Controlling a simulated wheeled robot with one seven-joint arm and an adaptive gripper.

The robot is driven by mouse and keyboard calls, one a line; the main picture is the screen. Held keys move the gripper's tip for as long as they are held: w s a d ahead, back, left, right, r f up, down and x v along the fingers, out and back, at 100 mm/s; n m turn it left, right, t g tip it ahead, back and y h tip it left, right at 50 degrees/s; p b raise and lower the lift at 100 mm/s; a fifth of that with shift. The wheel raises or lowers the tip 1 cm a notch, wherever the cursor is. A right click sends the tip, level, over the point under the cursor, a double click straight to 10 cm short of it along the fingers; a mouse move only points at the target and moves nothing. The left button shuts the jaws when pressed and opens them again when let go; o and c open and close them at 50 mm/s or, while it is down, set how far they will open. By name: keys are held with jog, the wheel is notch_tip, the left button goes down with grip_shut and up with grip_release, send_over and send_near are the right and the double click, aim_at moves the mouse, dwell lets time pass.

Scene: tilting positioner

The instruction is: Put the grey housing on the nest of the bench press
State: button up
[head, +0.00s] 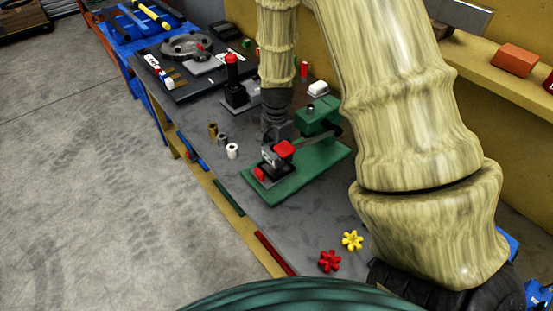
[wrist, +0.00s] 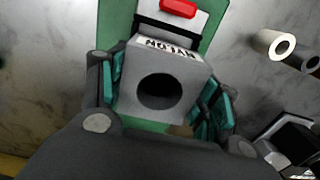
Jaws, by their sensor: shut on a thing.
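The grey housing (wrist: 150,60) is a block with a large round hole and a white "NYLON" label on one side. My gripper (wrist: 162,95) is shut on it, with teal pads on both sides. In the head view my gripper (head: 275,138) points down over the green base (head: 315,168) of the bench press, and the housing (head: 267,156) shows just below it. The press's green head (head: 318,116) stands behind. The nest is mostly hidden under the housing; I cannot tell whether the two touch.
Grey, brown and white cylinders (head: 232,151) stand left of the press. A black toggle fixture with a red knob (head: 231,60) stands behind them. Red (head: 329,261) and yellow (head: 352,240) star knobs lie at the front. The bench between is clear.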

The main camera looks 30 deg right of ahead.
jog(key=shift+f+p, duration=0.65)
jog(key=shift+f, duration=1.35)
jog(key=o, duration=1.8)
jog(key=shift+f, duration=0.15)
jog(key=shift+r, duration=0.25)
jog(key=shift+r+b, duration=1.9)
jog(key=shift+r, duration=4)
